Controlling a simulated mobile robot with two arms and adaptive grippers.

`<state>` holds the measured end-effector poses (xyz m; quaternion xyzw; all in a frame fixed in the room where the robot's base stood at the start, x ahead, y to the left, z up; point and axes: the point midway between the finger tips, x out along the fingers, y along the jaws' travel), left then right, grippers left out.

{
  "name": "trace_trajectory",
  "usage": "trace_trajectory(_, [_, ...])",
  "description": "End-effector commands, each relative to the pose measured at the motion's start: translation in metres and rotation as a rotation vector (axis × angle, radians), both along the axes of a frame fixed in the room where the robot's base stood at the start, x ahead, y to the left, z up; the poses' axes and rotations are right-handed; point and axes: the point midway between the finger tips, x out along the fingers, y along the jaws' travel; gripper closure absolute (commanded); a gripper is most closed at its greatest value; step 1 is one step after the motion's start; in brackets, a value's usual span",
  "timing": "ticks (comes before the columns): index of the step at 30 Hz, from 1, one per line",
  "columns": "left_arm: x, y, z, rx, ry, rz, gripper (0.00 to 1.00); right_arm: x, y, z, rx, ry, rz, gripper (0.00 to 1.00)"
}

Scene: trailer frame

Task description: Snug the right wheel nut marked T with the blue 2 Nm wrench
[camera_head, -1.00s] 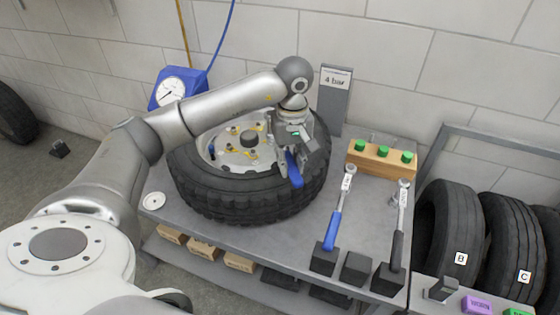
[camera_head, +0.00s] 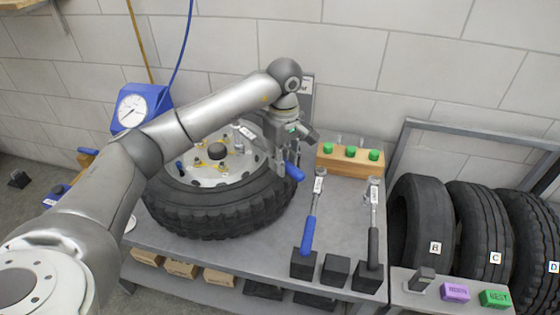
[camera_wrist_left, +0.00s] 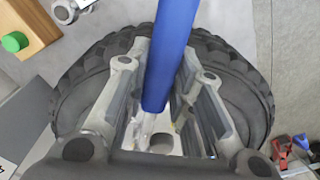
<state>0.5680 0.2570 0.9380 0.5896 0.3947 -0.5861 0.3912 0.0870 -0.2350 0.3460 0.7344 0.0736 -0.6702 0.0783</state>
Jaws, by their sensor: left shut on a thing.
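My left gripper (camera_head: 281,162) is shut on a blue-handled wrench (camera_head: 293,172) above the right side of the tyre (camera_head: 215,215). Its blue handle (camera_wrist_left: 172,45) runs between the fingers in the left wrist view. A small white label near the gripper is too small to read. The wheel lies flat on the bench; its pale rim (camera_head: 200,178) has a dark hub and yellow-marked nuts. I cannot make out the T, or whether the wrench head touches a nut. A second blue-handled wrench (camera_head: 308,236) rests in a black holder. My right gripper is not in view.
A black-handled wrench (camera_head: 373,245) sits in the right holder; the middle black holder (camera_head: 335,269) is empty. A wooden block (camera_head: 335,162) with green knobs stands behind. A blue gauge (camera_head: 140,108) is behind the wheel. Tyres (camera_head: 420,225) stand in a rack at right.

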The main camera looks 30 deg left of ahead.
Motion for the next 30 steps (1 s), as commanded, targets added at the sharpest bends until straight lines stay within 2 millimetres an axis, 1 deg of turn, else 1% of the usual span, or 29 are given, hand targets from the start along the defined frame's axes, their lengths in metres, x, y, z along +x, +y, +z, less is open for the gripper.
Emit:
trace_trajectory(5, [-0.002,0.002,0.001,0.000,-0.001,-0.013,1.00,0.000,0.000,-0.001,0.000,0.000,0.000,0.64])
trace_trajectory(27, [-0.027,0.014,0.000,0.000,-0.001,-0.145,1.00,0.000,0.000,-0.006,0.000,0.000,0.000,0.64])
trace_trajectory(30, [-0.027,0.014,0.001,-0.001,-0.001,-0.151,1.00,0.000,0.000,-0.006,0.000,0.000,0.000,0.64])
